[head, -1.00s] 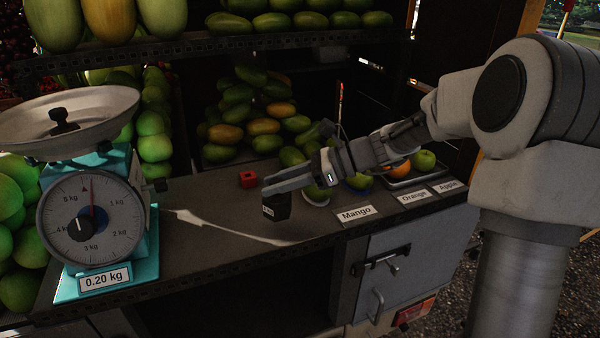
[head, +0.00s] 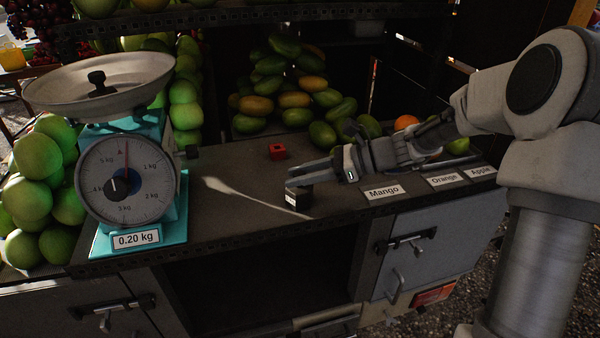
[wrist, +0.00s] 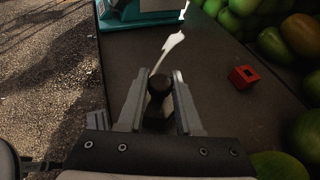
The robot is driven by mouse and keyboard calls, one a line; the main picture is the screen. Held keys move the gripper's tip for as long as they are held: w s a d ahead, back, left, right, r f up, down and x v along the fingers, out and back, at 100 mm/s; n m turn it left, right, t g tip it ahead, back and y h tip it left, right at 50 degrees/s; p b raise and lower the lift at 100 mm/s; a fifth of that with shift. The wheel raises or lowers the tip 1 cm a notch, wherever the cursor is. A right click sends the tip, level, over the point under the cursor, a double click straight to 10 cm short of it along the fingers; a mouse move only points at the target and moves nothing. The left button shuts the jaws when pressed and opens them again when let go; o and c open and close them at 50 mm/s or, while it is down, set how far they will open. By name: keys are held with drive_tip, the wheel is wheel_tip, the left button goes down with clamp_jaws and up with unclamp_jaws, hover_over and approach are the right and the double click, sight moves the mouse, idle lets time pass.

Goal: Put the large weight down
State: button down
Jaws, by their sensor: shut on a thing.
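The large weight (head: 297,198) is a dark block with a small pale label on its side. It is at the counter's front part, left of the Mango label. My gripper (head: 298,176) is shut on its top from the right. In the wrist view the weight's round dark knob (wrist: 159,86) sits between the two fingers (wrist: 160,90). The weight looks upright, very low over the counter (head: 240,210) or on it; I cannot tell if it touches.
A teal scale (head: 128,180) labelled 0.20 kg stands at left, with a small dark weight (head: 98,82) in its pan. A red block (head: 277,151) lies behind my gripper. Fruit fills the back and right. The counter between scale and gripper is clear.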

drive_tip(key=c, duration=0.6)
unclamp_jaws()
drive_tip(key=shift+r, duration=0.15)
drive_tip(key=v, duration=1.2)
drive_tip(key=shift+s, duration=0.1)
drive_tip(key=s+a+n+h, duration=0.3)
drive_tip(key=s+n+h, duration=0.55)
drive_tip(key=s, duration=0.35)
drive_tip(key=s+d+n+t+h, duration=0.1)
drive_tip(key=s+d+n, duration=0.1)
drive_tip(key=s+n, duration=0.1)
drive_tip(key=s+d+r+n+t+h, duration=0.1)
drive_tip(key=s+d+n+h, duration=0.1)
drive_tip(key=s+n, duration=0.2)
drive_tip(key=s+d+r+n+t+h, duration=0.1)
drive_tip(key=s+d+n+t+h, duration=0.1)
drive_tip(key=s+n, duration=0.2)
drive_tip(key=shift+s, duration=0.3)
